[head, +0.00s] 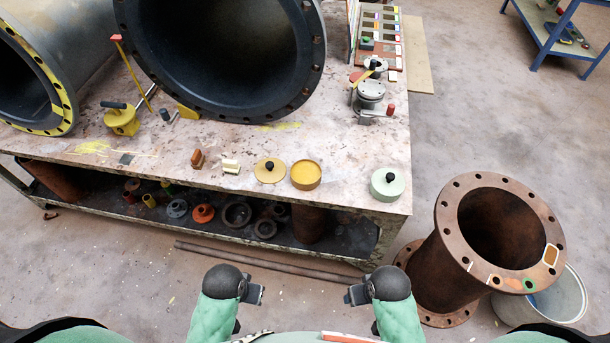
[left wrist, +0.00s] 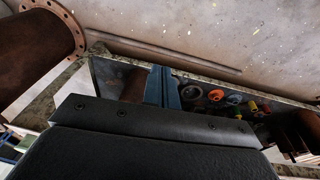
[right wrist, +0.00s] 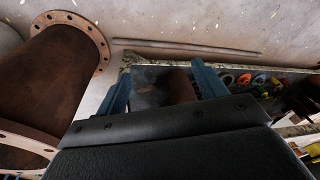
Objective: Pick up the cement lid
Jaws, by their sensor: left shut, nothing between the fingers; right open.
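A flat tan lid with a black knob (head: 270,170) lies near the front edge of the workbench (head: 340,150). Right beside it stands an open round tin with yellow-orange contents (head: 306,174). A pale green round container with a black knob on top (head: 387,184) stands at the bench's front right corner. My left gripper (head: 254,291) is shut and empty, in front of the bench; its fingers are together in the left wrist view (left wrist: 163,86). My right gripper (head: 356,293) is open and empty, also in front of the bench; its fingers are apart in the right wrist view (right wrist: 162,82).
Large black-lined pipes (head: 220,50) fill the bench's back and left. A rusty flanged pipe (head: 455,260) stands on the floor at right, with a bucket (head: 555,300) behind it. Small flanges and rings (head: 237,214) sit on the lower shelf. Long rods (head: 265,263) lie on the floor.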

